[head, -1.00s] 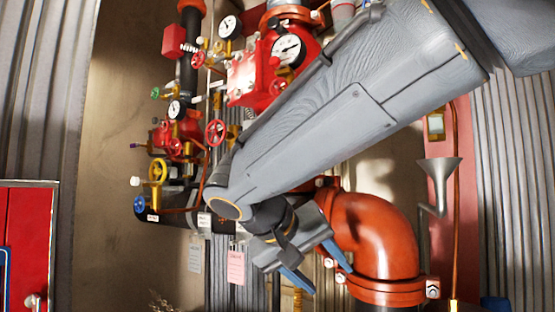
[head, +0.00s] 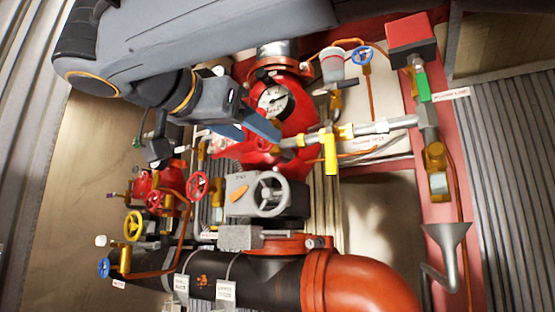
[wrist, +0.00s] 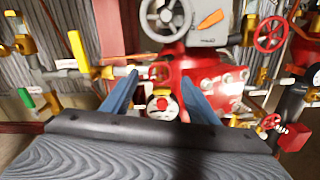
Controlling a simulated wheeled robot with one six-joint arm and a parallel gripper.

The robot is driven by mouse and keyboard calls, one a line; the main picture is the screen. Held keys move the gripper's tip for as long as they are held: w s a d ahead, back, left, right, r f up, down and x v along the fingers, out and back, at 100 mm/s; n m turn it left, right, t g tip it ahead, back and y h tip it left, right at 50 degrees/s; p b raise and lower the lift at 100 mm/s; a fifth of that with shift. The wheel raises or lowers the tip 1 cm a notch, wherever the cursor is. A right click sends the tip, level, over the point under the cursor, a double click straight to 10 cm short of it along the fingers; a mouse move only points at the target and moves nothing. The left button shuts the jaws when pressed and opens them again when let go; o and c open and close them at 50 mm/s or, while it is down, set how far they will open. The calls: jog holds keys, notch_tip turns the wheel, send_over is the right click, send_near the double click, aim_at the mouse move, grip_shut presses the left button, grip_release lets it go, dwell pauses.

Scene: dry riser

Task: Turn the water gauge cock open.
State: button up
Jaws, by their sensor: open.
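My gripper (head: 261,139) is open and empty. Its two blue fingers point at the red valve body (head: 292,122), just below a round white-faced gauge (head: 273,100) in the head view. In the wrist view, my gripper (wrist: 159,74) has a small red knob (wrist: 161,104) in front of a white round face showing between its fingers. I cannot tell from the frames whether this knob is the water gauge cock, nor whether the fingers touch anything. The labels are too small to read surely.
A grey handwheel (head: 268,194) sits below my gripper. A yellow lever (head: 331,155) and green lever (head: 422,85) stand to the right on pipework. Red handwheel (head: 198,186) and yellow handwheel (head: 134,226) are at left. A large orange pipe elbow (head: 365,285) lies below.

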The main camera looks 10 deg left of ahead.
aim_at(263, 141)
jog(key=shift+p+x, duration=0.4)
jog(key=shift+x, duration=1.3)
jog(key=c, duration=1)
jog(key=shift+c, duration=0.2)
